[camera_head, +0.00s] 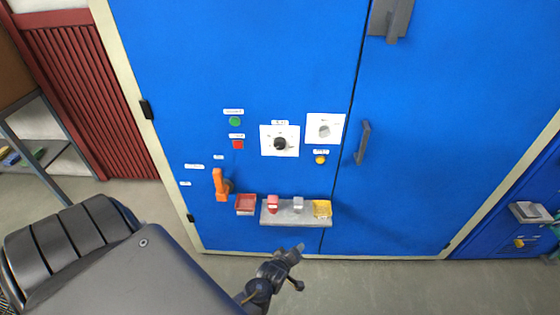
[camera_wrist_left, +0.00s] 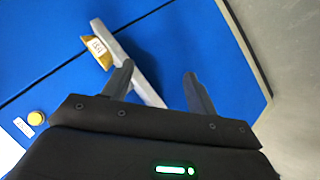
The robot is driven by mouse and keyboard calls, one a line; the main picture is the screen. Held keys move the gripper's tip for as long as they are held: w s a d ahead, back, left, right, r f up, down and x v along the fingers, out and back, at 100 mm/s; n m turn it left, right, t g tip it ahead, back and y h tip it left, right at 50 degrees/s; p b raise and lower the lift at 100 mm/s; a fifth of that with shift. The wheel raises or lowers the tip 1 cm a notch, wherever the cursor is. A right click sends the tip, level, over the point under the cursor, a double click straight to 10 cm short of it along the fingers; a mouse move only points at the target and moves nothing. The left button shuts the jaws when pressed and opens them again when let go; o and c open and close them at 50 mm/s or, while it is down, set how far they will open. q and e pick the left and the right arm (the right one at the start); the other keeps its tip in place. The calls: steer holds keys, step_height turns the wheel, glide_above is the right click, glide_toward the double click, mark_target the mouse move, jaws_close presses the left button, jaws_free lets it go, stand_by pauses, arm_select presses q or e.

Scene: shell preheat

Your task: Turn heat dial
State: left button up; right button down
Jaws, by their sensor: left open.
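A black dial knob (camera_head: 280,144) sits on a white scale plate on the blue cabinet front. A grey knob (camera_head: 324,131) sits on a second white plate to its upper right. Their labels are too small to read, so I cannot tell which is the heat dial. My left gripper (camera_head: 294,254) is low in front of the cabinet, below the small shelf and well below both knobs. In the left wrist view my left gripper (camera_wrist_left: 158,69) is open, with nothing between its fingers. My right gripper is not in view.
A grey shelf (camera_head: 291,219) holds red, grey and yellow pieces, with a red tray (camera_head: 245,204) beside it. An orange lever (camera_head: 220,185) sticks out at the left. A green button (camera_head: 235,121), red button (camera_head: 238,144), yellow button (camera_head: 320,160) and dark door handle (camera_head: 363,143) surround the knobs.

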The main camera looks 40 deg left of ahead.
arm_select(q)
steer(key=w+a+r+n+t+y+b, duration=0.1)
steer(key=w+a+r+n, duration=0.15)
steer(key=r, duration=0.25)
steer(key=w+a+r+n+t+y, duration=0.1)
steer(key=w+r+n, duration=0.15)
steer(key=r, duration=0.35)
steer(key=w+a+r+n+t+y+b, duration=0.1)
steer(key=a+r+n, duration=0.1)
steer(key=r+n, duration=0.25)
steer(key=n+t+y+b, duration=0.2)
steer(key=n+y, duration=0.2)
steer(key=n, duration=0.4)
glide_toward(280, 146)
steer(key=p+x, duration=0.2)
steer(key=x, duration=0.6)
steer(key=shift+w+a, duration=0.2)
steer(key=shift+a, duration=0.05)
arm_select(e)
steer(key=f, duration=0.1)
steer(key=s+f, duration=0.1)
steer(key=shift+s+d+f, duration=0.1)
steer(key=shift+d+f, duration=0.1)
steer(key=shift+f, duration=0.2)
arm_select(q)
steer(key=c, duration=1)
steer(key=shift+p, duration=0.3)
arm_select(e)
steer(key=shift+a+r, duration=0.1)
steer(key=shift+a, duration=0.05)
